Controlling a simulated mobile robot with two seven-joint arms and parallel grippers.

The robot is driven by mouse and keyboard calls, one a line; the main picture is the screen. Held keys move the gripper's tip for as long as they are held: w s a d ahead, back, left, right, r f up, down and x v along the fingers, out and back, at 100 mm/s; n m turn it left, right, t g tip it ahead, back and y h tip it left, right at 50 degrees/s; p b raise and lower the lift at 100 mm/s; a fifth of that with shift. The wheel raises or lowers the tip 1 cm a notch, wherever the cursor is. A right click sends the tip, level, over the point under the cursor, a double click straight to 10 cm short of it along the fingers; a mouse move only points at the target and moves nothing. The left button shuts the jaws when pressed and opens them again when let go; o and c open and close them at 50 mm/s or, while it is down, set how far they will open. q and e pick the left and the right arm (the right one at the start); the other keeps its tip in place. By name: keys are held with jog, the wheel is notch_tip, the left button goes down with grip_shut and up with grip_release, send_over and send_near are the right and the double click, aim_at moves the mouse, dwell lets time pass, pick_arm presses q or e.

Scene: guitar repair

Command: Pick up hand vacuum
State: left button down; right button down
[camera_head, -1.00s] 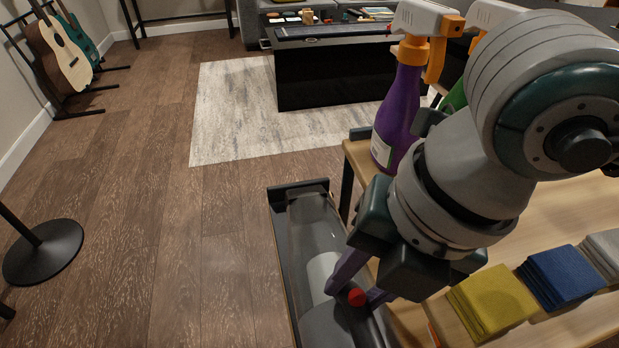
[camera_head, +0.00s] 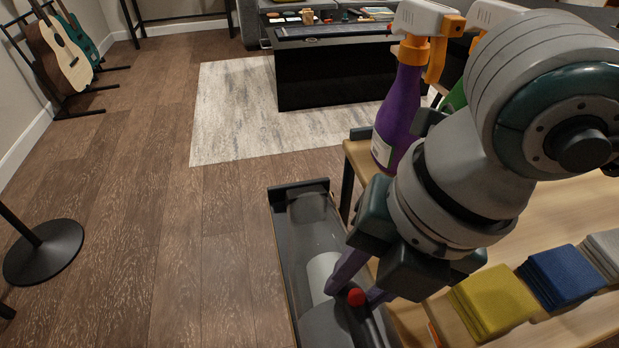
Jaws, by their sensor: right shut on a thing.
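The hand vacuum (camera_head: 316,240) is a long dark grey body with a clear, smoky front part and a red button near its handle. It lies lengthwise in a dark tray (camera_head: 284,267) beside the wooden table. My right gripper (camera_head: 355,296) comes down from the upper right, with its purple-grey fingers on either side of the vacuum's handle near the red button. It is shut on the vacuum. The near end of the vacuum is cut off by the bottom edge of the picture. My left gripper is not in view.
The wooden table (camera_head: 568,190) bears a purple spray bottle (camera_head: 397,118), a yellow cloth stack (camera_head: 493,300) and a blue cloth stack (camera_head: 561,276). A black round stand base (camera_head: 44,252) stands at the left. The floor between is clear.

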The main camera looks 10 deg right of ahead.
jog(key=shift+a+r, duration=0.1)
jog(key=shift+r, duration=0.05)
jog(key=shift+r, duration=0.1)
